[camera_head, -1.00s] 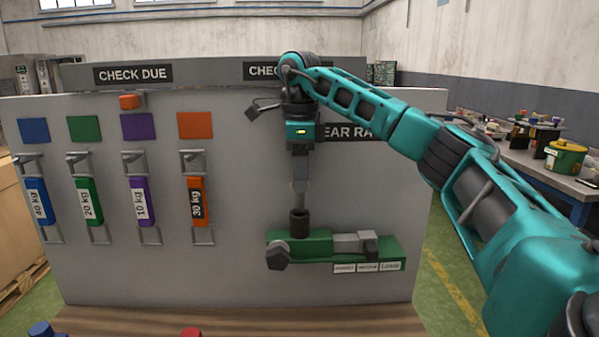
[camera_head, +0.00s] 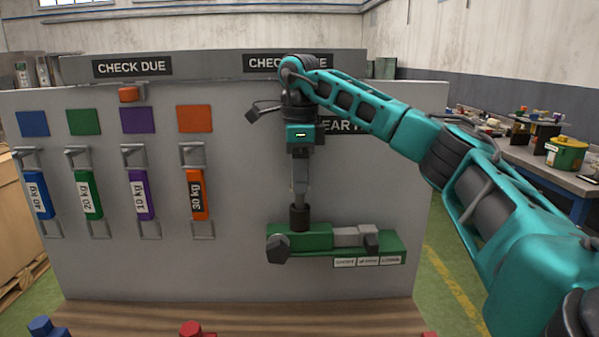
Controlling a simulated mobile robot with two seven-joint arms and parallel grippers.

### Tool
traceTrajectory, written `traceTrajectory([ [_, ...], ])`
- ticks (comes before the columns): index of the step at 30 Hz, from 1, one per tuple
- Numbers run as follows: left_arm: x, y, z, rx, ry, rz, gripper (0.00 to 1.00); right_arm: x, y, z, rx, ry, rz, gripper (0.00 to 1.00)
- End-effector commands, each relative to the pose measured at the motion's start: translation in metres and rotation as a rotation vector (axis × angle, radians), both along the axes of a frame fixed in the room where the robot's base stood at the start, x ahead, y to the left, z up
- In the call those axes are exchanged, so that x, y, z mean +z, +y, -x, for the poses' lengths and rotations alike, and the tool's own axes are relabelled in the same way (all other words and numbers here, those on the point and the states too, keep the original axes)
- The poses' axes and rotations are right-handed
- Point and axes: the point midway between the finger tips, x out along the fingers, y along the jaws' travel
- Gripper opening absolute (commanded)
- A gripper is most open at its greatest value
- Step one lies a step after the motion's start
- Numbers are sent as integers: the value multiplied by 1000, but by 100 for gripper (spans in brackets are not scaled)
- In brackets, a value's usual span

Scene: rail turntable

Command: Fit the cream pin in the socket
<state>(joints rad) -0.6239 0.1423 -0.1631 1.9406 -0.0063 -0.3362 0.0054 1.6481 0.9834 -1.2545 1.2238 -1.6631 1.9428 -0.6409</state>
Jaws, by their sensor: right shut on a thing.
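A dark upright cylinder, which looks like the socket (camera_head: 299,217), stands at the left part of a green fixture (camera_head: 322,244) on the grey panel. My right gripper (camera_head: 300,186) points straight down just above it, in line with it. The gripper is shut on a small, narrow pale piece, which seems to be the cream pin; its colour is hard to make out. Its lower end meets the socket's mouth in the picture; how deep it sits inside cannot be told. My left gripper is not in view.
The fixture carries a grey block (camera_head: 346,236) and dark knobs. Coloured weight bars, such as the orange 30 kg bar (camera_head: 198,194), hang on the panel at left. A wooden ledge (camera_head: 240,317) runs below. A cluttered bench (camera_head: 545,163) stands at right.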

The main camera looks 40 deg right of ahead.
Motion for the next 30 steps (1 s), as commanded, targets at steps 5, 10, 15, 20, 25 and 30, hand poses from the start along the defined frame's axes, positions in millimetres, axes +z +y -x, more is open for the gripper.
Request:
traceTrajectory([
  [5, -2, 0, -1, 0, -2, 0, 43, -5, 0, 0, 0, -1, 0, 9],
  [10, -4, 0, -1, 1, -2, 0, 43, -9, 0, 0, 0, -1, 0, 9],
  [15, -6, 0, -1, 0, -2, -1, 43, -13, 0, 0, 0, 0, 0, 9],
  [20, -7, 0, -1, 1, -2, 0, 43, -17, 0, 0, 0, 0, 0, 9],
  [25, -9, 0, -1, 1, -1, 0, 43, -22, 0, 0, 0, -1, 0, 9],
  [30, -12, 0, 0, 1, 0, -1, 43, -26, 0, 0, 0, -1, 0, 9],
])
